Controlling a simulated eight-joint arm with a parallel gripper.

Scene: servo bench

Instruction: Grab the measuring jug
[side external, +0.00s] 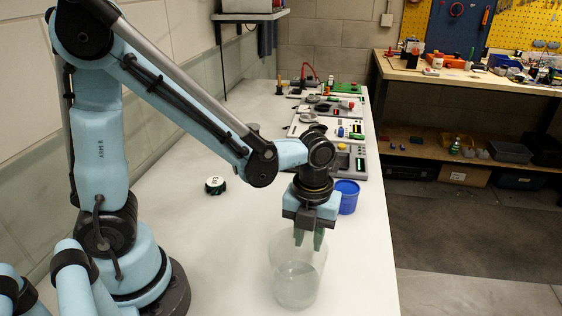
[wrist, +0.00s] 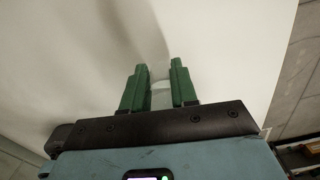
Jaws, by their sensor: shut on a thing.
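The measuring jug (side external: 296,285) is clear, see-through and upright at the front of the white bench in the side external view. My gripper (side external: 308,240) points down at its rim, with the green fingers overlapping the jug's upper right part. In the wrist view the two green fingers of my gripper (wrist: 159,72) stand a small gap apart, with a pale, see-through piece of the jug (wrist: 161,97) between them. The gripper is shut on the jug's wall or rim; which part exactly is hard to tell. Whether the jug's base touches the bench is unclear.
A blue tub (side external: 347,197) stands just behind my gripper. A small dark round object (side external: 215,186) lies on the bench to the left. Several electronic boards and devices (side external: 335,125) line the far bench. The bench's right edge (side external: 388,250) is close to the jug.

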